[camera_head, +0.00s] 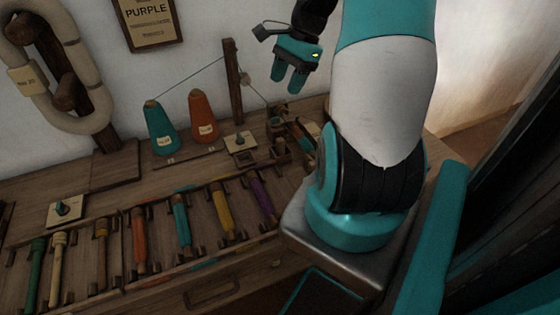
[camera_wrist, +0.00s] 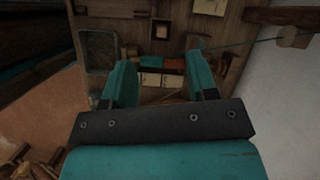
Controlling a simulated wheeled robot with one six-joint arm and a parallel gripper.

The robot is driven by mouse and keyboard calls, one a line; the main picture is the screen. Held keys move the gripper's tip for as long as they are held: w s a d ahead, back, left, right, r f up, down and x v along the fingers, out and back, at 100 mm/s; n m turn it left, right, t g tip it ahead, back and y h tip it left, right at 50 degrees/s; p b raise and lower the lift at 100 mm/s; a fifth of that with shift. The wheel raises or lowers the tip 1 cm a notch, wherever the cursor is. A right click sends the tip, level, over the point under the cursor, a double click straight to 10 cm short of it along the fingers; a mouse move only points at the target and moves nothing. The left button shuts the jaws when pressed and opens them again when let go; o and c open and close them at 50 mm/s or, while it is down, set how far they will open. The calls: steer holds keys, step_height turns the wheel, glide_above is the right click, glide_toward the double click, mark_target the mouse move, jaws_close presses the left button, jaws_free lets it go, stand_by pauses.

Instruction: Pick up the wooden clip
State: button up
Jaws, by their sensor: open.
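My gripper (camera_head: 287,82) is high above the back of the wooden bench, with its two teal fingers pointing down and apart. In the wrist view my gripper (camera_wrist: 162,78) shows both fingers spread with nothing between them. I cannot pick out the wooden clip for certain in either view. Small wooden parts (camera_head: 279,143) stand on the bench below and left of my arm, too small and dark to name. My arm hides the bench's right part.
A teal cone (camera_head: 160,128) and an orange cone (camera_head: 203,117) stand near a wooden post (camera_head: 233,82) with a thread. Several coloured bobbins, one purple (camera_head: 261,198), lie in a rack along the bench front. A looped skein (camera_head: 38,75) hangs at left.

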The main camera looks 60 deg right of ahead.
steer(key=s+d+f+m, duration=0.3)
steer(key=d+f, duration=0.1)
steer(key=b, duration=0.3)
glide_above(282, 139)
steer(key=s+d, duration=0.1)
step_height(282, 139, down, 9)
steer(key=shift+s+d+f, duration=0.15)
steer(key=shift+w+d+b+x, duration=0.15)
steer(key=shift+b+x, duration=0.25)
steer(key=shift+x, duration=1.15)
steer(key=shift+w+d+b+x, duration=0.1)
steer(key=shift+b+x, duration=0.25)
steer(key=shift+x, duration=1.2)
jaws_close()
